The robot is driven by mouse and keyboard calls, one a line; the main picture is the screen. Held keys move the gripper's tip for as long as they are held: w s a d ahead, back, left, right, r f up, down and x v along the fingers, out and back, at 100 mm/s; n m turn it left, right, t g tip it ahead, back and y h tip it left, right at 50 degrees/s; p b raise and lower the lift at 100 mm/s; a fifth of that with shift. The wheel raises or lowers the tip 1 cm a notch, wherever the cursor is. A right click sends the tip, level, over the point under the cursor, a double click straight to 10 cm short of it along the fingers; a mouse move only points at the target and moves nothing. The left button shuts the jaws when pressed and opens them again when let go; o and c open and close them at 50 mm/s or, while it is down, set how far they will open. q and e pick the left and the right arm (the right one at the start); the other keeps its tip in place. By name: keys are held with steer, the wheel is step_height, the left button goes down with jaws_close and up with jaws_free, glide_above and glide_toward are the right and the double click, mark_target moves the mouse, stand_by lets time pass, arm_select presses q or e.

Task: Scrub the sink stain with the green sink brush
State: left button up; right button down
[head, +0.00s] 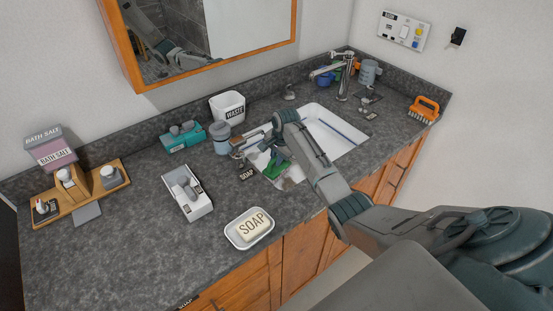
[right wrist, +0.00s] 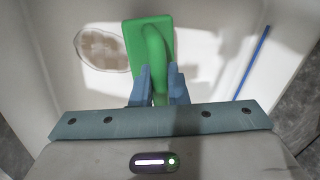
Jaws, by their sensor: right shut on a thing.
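The green sink brush (right wrist: 150,45) is in my right gripper (right wrist: 160,88), which is shut on its curved handle. In the head view, the brush (head: 275,167) is inside the near left part of the white sink (head: 335,135), partly hidden by my right gripper (head: 277,150). The brownish sink stain (right wrist: 103,48) lies on the sink bottom, just left of the brush head in the right wrist view; it also shows faintly in the head view (head: 289,183). I cannot tell whether the brush touches the sink bottom. My left gripper is not in view.
A soap dish (head: 249,229) stands near the counter's front edge. A grey-blue cup (head: 220,138) and a white waste bin (head: 228,107) stand left of the sink. The faucet (head: 344,78) rises behind it. A blue stick (right wrist: 252,62) lies in the sink, right of the brush.

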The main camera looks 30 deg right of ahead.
steer(key=shift+f+b, duration=0.3)
steer(key=shift+f, duration=0.6)
stand_by(0.6)
steer(key=shift+s+r+p, duration=0.2)
steer(key=shift+p, duration=0.35)
steer(key=s+p, duration=0.2)
steer(key=p, duration=0.1)
steer(key=shift+s+d+r, duration=0.1)
steer(key=shift+s, duration=0.05)
steer(key=shift+s+p, duration=0.5)
steer(key=shift+p, duration=0.15)
